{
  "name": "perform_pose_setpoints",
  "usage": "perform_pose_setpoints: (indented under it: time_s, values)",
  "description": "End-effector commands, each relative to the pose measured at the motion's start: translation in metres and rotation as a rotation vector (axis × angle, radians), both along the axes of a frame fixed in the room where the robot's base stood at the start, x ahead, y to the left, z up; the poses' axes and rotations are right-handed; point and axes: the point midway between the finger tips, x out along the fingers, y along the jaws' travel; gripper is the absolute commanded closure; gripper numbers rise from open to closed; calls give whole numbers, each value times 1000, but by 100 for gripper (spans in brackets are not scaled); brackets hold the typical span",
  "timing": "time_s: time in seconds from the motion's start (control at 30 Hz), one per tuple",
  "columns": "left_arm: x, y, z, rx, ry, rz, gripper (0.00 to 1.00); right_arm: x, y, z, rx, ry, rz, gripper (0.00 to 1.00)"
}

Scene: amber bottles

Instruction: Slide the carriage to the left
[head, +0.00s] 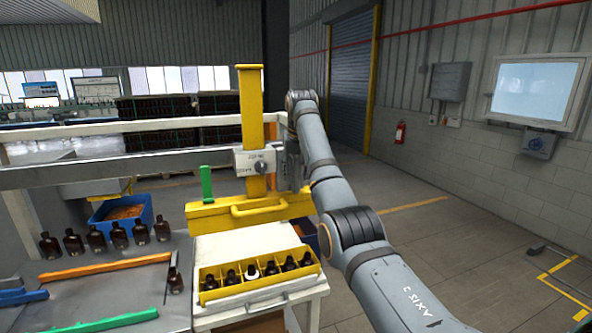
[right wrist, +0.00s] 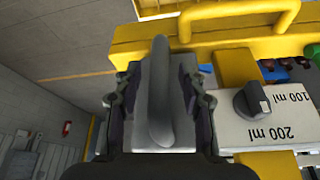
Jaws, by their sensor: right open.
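The carriage (head: 251,140) is a yellow upright with a yellow crossbeam (head: 250,212) and a looped yellow handle below. It stands at the right end of the grey rail (head: 90,172). A pale box (head: 255,162) with a dark knob sits on it; in the right wrist view the knob (right wrist: 252,100) has 100 ml and 200 ml marks. My right gripper (head: 290,168) is at the box's right side. In the right wrist view its open fingers (right wrist: 160,85) stand either side of a grey bar-shaped handle (right wrist: 160,110). Contact cannot be told. My left gripper is out of view.
A yellow crate (head: 262,292) with several amber bottles stands below the carriage. More bottles (head: 118,236) stand in a row on the table at left. A green upright piece (head: 206,184) rises left of the carriage. The rail's length leftward looks clear.

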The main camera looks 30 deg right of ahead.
Motion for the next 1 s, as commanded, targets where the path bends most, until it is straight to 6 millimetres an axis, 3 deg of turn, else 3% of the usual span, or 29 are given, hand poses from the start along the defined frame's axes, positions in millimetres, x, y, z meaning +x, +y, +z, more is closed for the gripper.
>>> perform_pose_setpoints:
  time_s: [0.23, 0.57, 1.0]
  values:
    - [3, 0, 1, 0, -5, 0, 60, 1, 0, -1, 0, -1, 0, 59]
    - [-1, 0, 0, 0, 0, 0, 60, 1, 0, -1, 0, -1, 0, 100]
    - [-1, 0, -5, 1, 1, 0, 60, 0, 1, -3, 0, -1, 0, 100]
